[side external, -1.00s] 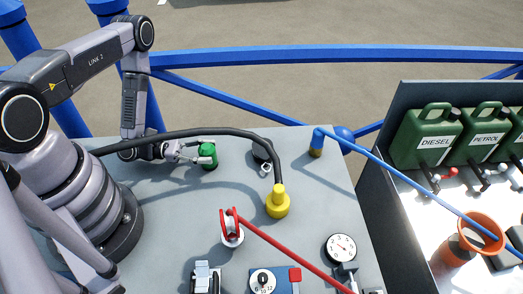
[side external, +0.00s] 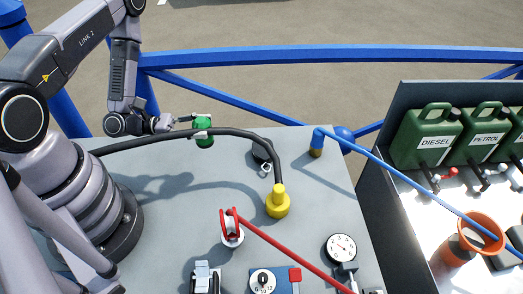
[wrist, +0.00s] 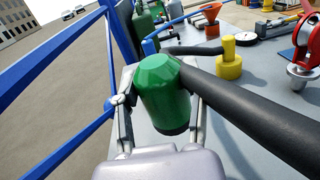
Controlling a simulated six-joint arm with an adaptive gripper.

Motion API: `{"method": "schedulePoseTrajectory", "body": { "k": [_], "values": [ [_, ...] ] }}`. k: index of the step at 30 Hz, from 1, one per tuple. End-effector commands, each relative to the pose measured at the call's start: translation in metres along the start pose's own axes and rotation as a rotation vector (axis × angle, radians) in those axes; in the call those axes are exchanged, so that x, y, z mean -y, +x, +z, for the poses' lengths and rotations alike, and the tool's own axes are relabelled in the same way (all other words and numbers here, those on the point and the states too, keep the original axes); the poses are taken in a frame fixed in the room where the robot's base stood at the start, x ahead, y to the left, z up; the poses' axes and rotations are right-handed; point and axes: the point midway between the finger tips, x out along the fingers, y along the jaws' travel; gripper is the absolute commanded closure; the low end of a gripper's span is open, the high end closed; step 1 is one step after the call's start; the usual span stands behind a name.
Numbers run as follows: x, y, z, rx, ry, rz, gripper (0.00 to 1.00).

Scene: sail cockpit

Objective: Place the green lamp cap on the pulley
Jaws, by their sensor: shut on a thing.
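The green lamp cap (side external: 203,131) is a small rounded cylinder, held above the far left part of the deck. My gripper (side external: 199,134) is shut on it. In the wrist view, the two fingers of my gripper (wrist: 160,108) press on either side of the cap (wrist: 163,92), which looks upright. The pulley (side external: 231,229) is a red sheave on a pale round base, on the deck to the front right of my gripper. A red rope runs through it. The pulley also shows at the right edge of the wrist view (wrist: 304,55), well apart from the cap.
A thick black hose (side external: 235,132) arches from the left to a yellow fitting (side external: 278,204), between cap and pulley. A blue rail (side external: 330,55) runs along the back. A gauge (side external: 341,247) stands at the front right.

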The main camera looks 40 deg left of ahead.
Motion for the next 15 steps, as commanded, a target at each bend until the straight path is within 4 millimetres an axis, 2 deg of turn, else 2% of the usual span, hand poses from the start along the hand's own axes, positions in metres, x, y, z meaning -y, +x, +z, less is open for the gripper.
{"method": "schedulePoseTrajectory", "body": {
  "k": [4, 9, 12, 15],
  "values": [
    [0.007, 0.008, 0.032, 0.018, 0.004, -0.104, 0.91],
    [0.026, 0.018, 0.064, 0.021, 0.002, -0.313, 0.91],
    [0.034, 0.020, 0.073, 0.010, 0.001, -0.396, 0.91],
    [0.034, 0.028, 0.073, 0.003, 0.002, -0.437, 0.91]
  ]
}}
